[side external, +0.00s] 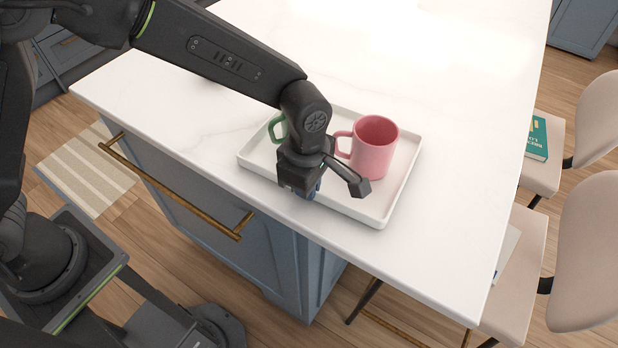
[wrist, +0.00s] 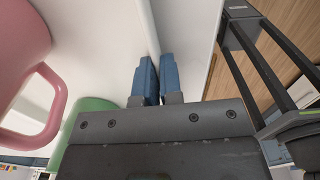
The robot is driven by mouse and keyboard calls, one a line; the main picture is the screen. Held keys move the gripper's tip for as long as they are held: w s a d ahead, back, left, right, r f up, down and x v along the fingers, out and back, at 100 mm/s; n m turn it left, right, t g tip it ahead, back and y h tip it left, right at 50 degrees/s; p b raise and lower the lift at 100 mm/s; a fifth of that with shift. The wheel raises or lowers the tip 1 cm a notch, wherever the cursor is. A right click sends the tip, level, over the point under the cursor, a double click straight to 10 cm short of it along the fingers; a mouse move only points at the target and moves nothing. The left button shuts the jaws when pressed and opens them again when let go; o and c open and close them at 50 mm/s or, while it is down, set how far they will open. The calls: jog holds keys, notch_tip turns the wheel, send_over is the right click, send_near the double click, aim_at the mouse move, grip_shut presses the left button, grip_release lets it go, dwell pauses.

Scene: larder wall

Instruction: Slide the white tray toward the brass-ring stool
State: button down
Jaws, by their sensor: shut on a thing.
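The white tray (side external: 345,203) lies flat on the white marble counter, near its front edge. It carries a pink mug (side external: 372,150) and a green mug (side external: 277,128), which is mostly hidden behind my arm. My gripper (side external: 314,190) is at the tray's front rim. In the wrist view its blue fingers (wrist: 157,78) are closed on the thin tray wall (wrist: 146,28). The near beige stool (side external: 515,270) stands at the counter's right end; brass bars show low by its dark legs, so it appears to be the brass-ring stool.
A second beige stool (side external: 540,170) behind it holds a teal book (side external: 537,138). The counter (side external: 455,200) is bare between the tray and its right edge. A blue cabinet with a brass handle (side external: 180,190) is below the front edge.

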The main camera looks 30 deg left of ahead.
jog(key=shift+s+d, duration=0.15)
jog(key=shift+s, duration=0.2)
jog(key=c, duration=1.2)
grip_release()
notch_tip(320, 180, up, 14)
